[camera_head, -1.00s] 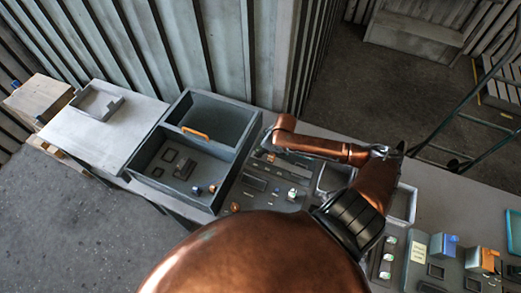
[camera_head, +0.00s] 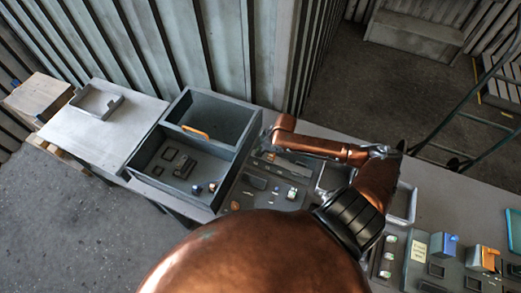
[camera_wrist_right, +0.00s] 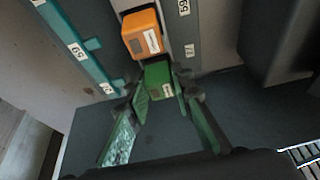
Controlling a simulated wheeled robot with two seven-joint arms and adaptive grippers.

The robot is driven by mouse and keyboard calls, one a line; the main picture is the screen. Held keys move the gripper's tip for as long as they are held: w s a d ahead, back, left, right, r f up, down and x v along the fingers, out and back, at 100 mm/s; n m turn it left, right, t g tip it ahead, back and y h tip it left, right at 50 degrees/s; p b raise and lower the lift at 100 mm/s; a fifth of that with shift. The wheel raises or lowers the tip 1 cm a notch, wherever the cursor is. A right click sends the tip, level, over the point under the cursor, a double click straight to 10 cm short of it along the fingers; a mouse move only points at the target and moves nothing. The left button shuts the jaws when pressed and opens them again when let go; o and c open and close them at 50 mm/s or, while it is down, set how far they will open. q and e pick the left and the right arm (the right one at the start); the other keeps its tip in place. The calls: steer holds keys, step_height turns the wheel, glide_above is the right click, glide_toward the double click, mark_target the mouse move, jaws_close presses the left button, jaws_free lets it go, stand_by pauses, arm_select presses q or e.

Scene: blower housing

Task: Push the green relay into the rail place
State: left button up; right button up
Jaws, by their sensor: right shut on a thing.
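The green relay (camera_wrist_right: 159,79) is between the fingertips of my right gripper (camera_wrist_right: 161,92) in the right wrist view. The fingers are shut on it, one on each side. Its far end is close to an orange relay (camera_wrist_right: 142,34) standing just beyond it in the same row; I cannot tell whether they touch. The rail place under the green relay is hidden by the relay and the fingers. In the head view my right arm reaches over the bench, and its fingers and the green relay cannot be made out. My left gripper is not in view.
In the wrist view, a teal strip (camera_wrist_right: 80,50) with number labels runs left of the row, and a grey labelled strip (camera_wrist_right: 185,25) runs right. The head view shows a grey divided bin (camera_head: 190,196), a blue relay (camera_head: 444,245) and another orange block (camera_head: 482,258) on the bench.

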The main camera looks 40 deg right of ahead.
steer(key=shift+f, duration=0.25)
steer(key=o, duration=1)
steer(key=v, duration=1.2)
